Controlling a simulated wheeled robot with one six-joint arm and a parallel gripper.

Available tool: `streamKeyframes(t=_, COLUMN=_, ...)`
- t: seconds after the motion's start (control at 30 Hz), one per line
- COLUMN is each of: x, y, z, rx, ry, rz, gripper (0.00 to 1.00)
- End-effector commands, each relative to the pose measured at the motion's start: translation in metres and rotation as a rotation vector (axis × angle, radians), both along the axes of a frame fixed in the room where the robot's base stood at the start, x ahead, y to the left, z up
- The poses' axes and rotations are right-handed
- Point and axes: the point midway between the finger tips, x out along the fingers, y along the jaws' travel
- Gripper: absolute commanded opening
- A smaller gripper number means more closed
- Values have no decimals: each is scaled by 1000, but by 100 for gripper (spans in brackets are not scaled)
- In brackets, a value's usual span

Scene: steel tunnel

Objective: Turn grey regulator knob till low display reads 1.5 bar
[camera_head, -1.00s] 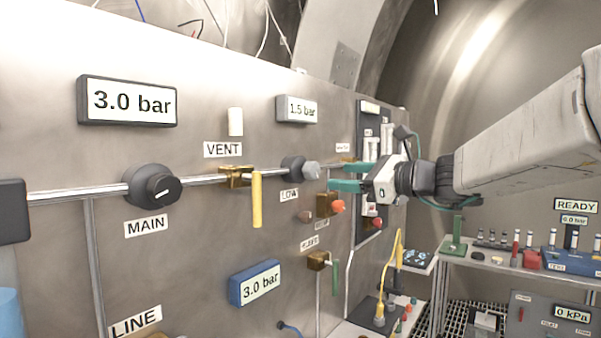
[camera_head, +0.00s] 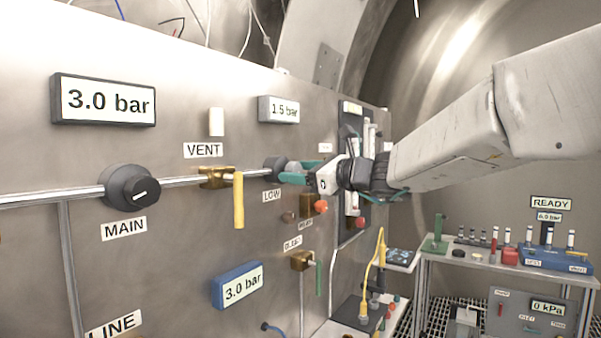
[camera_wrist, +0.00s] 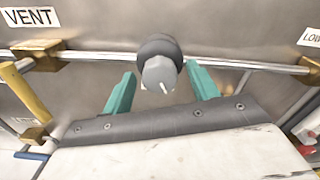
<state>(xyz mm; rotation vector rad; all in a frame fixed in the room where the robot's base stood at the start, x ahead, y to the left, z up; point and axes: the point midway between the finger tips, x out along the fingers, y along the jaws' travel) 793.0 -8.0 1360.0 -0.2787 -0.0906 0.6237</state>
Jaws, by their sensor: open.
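The grey regulator knob (camera_wrist: 160,74) sits on a dark round body on the steel pipe, with a white pointer mark on its face. It also shows in the head view (camera_head: 293,168), partly hidden by my gripper. The small display above it (camera_head: 278,109) reads 1.5 bar. My gripper (camera_wrist: 160,88) is open, with one teal finger on each side of the knob. Gaps show between the fingers and the knob in the wrist view. In the head view the fingers (camera_head: 303,172) are right at the knob.
The black MAIN knob (camera_head: 132,188), its 3.0 bar display (camera_head: 104,100) and the yellow VENT lever (camera_head: 238,201) are to the left. A red knob (camera_head: 320,206) sits just below my gripper. A bench with vials (camera_head: 510,255) stands at right.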

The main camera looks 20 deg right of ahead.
Motion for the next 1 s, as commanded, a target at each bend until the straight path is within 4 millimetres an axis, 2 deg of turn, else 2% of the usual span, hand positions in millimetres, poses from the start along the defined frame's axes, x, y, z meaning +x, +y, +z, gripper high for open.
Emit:
streamKeyframes(t=0.03, x=0, y=0, z=0, rx=0, ry=0, rz=0, gripper=54)
streamKeyframes(t=0.17, x=0, y=0, z=0, rx=0, ry=0, rz=0, gripper=18)
streamKeyframes(t=0.2, x=0, y=0, z=0, rx=0, ry=0, rz=0, gripper=14)
streamKeyframes(t=0.63, x=0, y=0, z=0, rx=-36, ry=-26, rz=0, gripper=15)
streamKeyframes(t=0.67, x=0, y=0, z=0, rx=-36, ry=-26, rz=0, gripper=46)
streamKeyframes(t=0.7, x=0, y=0, z=0, rx=-36, ry=-26, rz=0, gripper=57)
streamKeyframes(t=0.73, x=0, y=0, z=0, rx=-36, ry=-26, rz=0, gripper=59)
streamKeyframes(t=1.0, x=-1, y=-1, z=0, rx=-36, ry=-26, rz=0, gripper=59)
